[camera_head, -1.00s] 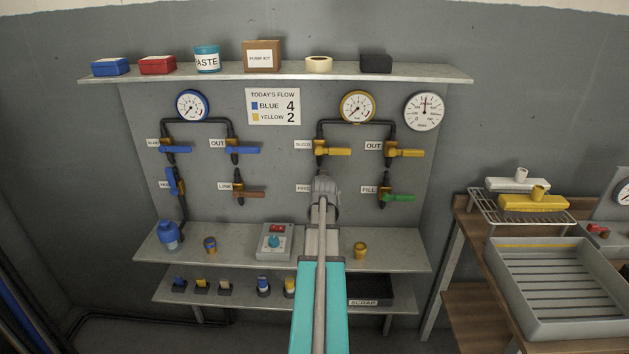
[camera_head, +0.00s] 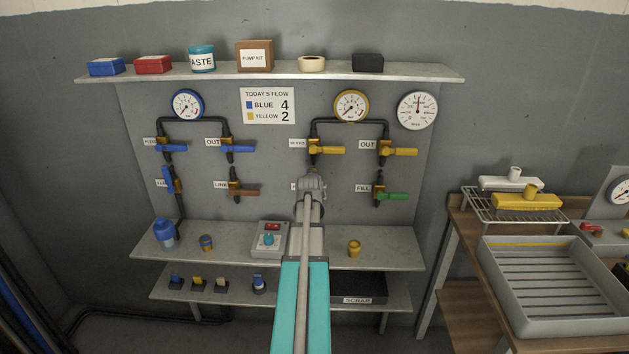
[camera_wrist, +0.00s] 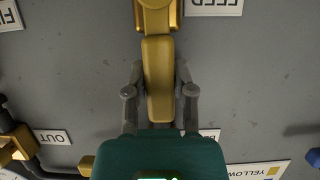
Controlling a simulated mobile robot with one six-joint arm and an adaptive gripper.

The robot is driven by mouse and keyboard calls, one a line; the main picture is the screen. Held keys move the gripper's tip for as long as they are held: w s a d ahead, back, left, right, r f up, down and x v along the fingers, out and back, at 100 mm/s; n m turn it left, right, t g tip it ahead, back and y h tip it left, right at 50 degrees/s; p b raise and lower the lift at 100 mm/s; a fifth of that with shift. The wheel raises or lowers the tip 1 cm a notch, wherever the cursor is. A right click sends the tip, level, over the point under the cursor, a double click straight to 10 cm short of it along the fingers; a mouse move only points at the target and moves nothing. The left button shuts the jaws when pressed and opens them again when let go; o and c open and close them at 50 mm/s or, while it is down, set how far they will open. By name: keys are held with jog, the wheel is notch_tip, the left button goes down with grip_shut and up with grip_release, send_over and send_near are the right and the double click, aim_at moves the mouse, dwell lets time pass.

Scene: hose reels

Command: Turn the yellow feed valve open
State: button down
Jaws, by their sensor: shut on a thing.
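The yellow feed valve's handle (camera_wrist: 159,80) shows in the wrist view between my two fingers. It runs straight down the picture from the brass-yellow valve body (camera_wrist: 157,18) at the top edge, beside the upside-down FEED label (camera_wrist: 214,4). My gripper (camera_wrist: 160,95) is shut on this handle, one grey finger along each side. In the head view my gripper (camera_head: 312,184) is at the panel under the yellow bleed valve (camera_head: 327,149). My arm hides the feed valve there and most of its label. The yellow gauge (camera_head: 351,106) is above.
The yellow out valve (camera_head: 398,151) and green-handled fill valve (camera_head: 391,196) are to the right. The brown-handled link valve (camera_head: 243,192) and blue valves are left. A shelf (camera_head: 385,256) with a yellow fitting (camera_head: 354,248) juts out below. A bench with a grey tray (camera_head: 500,329) stands right.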

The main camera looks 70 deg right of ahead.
jog(key=c, duration=0.6)
grip_release()
jog(key=shift+w+a, duration=0.1)
jog(key=shift+w, duration=0.1)
jog(key=shift+o, duration=0.8)
jog(key=shift+s, duration=0.15)
jog(key=shift+r, duration=0.15)
